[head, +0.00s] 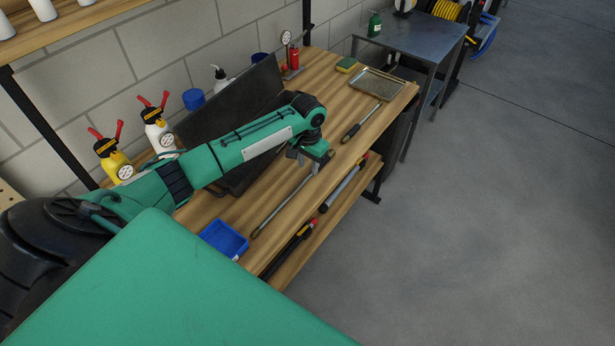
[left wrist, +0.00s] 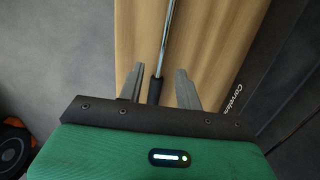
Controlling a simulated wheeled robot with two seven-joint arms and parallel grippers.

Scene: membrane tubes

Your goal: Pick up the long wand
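The long wand (head: 283,207) lies on the wooden bench top, a thin grey metal rod running diagonally along the bench. Its end at the right is hidden under my left gripper (head: 309,157). In the left wrist view the wand's shiny shaft (left wrist: 166,40) runs into a dark grip (left wrist: 155,91) that sits between the two fingers of my left gripper (left wrist: 158,76). The fingers are spread, with a visible gap on each side of the wand. How far the fingers are above the bench is hard to tell. My right gripper is not in view.
A blue tray (head: 224,239) sits near the wand's left end. A dark open case (head: 232,105) stands behind my arm. A shorter tool (head: 361,122) and a mesh tray (head: 379,83) lie farther right. Tools (head: 344,184) rest on the lower shelf (head: 316,230). The floor at right is clear.

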